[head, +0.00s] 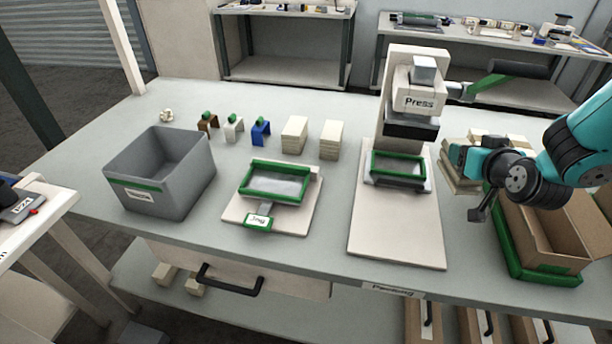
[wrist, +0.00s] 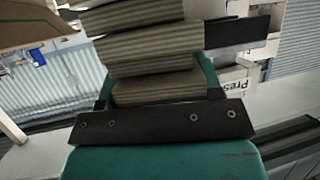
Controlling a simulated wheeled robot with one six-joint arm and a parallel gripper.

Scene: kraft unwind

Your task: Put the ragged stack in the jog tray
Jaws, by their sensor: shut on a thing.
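The ragged stack (head: 457,182) is a pile of cream-brown layers with uneven edges, at the right of the bench beside the press. My gripper (head: 468,160) is shut on it and partly hides it in the head view. In the wrist view the ragged stack (wrist: 155,50) rises between the teal fingers of my gripper (wrist: 160,88), its layers offset from one another. I cannot tell whether the stack touches the bench. The jog tray (head: 244,189), a green-rimmed tray on a pale board with a "Jog" label, is empty at the middle front.
The press (head: 415,100) stands between the stack and the jog tray, with a green-rimmed tray (head: 398,172) under its head. A grey bin (head: 160,180) is at left. Two neat stacks (head: 295,134) and several small clips stand behind the jog tray. An open carton (head: 545,232) is at right.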

